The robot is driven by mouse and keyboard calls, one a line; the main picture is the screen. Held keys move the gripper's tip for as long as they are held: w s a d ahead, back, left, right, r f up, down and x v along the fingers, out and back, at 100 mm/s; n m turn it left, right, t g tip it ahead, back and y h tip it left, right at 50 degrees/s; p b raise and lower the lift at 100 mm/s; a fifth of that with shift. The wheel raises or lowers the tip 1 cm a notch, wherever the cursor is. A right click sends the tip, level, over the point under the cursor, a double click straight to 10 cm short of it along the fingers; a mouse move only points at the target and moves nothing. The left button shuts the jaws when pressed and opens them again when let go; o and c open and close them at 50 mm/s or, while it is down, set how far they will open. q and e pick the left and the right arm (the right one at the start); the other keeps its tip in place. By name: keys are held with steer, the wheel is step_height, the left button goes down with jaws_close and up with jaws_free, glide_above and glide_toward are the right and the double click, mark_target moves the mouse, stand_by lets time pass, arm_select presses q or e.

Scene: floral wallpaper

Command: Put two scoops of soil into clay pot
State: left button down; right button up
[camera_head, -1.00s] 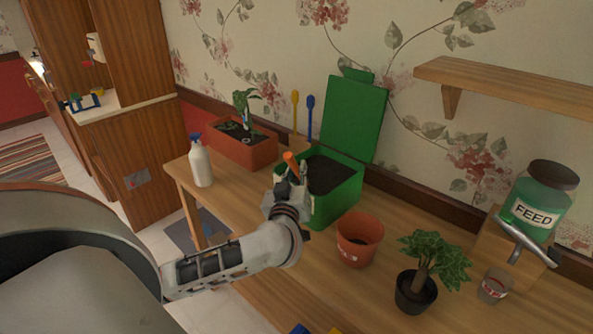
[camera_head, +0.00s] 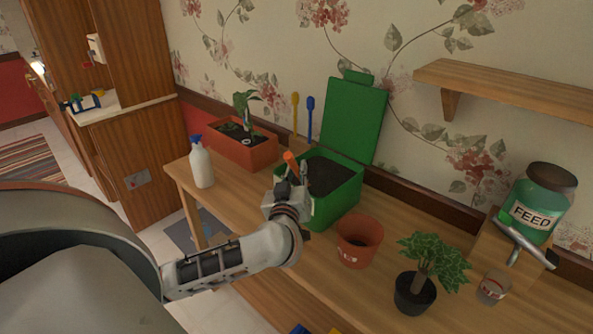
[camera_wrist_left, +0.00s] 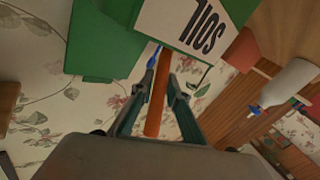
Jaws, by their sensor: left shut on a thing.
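The green soil box (camera_head: 337,205) stands on the wooden bench with its lid up at the back and dark soil (camera_head: 325,174) inside. Its SOIL label (camera_wrist_left: 190,25) shows in the left wrist view. My left gripper (camera_head: 288,178) is at the box's left edge, shut on an orange handle (camera_head: 291,159). This handle (camera_wrist_left: 156,100) lies between the fingers in the left wrist view; the tool's other end is hidden. The clay pot (camera_head: 358,243) stands upright right of the box, apart from the gripper. My right gripper is not in view.
A white spray bottle (camera_head: 202,165) and an orange planter (camera_head: 250,153) are to the left. A potted plant (camera_head: 415,296), a small glass (camera_head: 492,289) and a FEED jar (camera_head: 538,207) are to the right. A wall shelf (camera_head: 510,85) overhangs the right side.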

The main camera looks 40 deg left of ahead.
arm_select(q)
steer(key=shift+r+p, duration=1.25)
steer(key=shift+p, duration=0.25)
steer(key=shift+r, duration=3.95)
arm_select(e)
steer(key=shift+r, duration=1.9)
